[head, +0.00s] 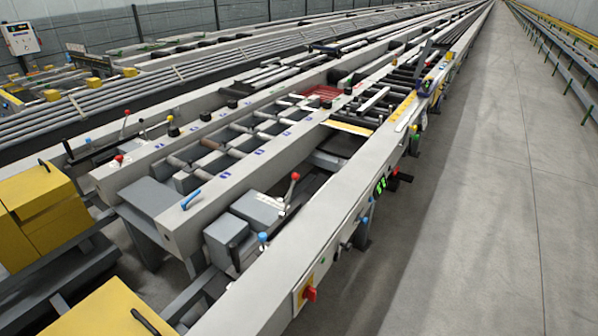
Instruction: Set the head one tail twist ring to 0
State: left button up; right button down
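I cannot pick out the head one tail twist ring for certain; markings are too small to read. The near grey beam (330,215) carries several small controls on its right side. A red rotary switch (309,294) sits on a yellow plate near its front end. Farther along are a blue knob (364,221), small green-lit displays (380,186) and a dark knob or handle (402,177) sticking out to the right. A red-ball lever (294,177) and a blue-topped knob (263,238) stand left of the beam. Neither of my grippers is in view.
The runout table's beams and rollers (265,135) run away to the back. Yellow boxes (45,212) stand at the left front. A control panel (21,38) is at the far left. The concrete aisle (480,220) on the right is clear.

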aim_at(278, 199)
jog(key=i+l+u, duration=0.3)
jog(key=i+l, duration=1.45)
jog(key=l, duration=0.1)
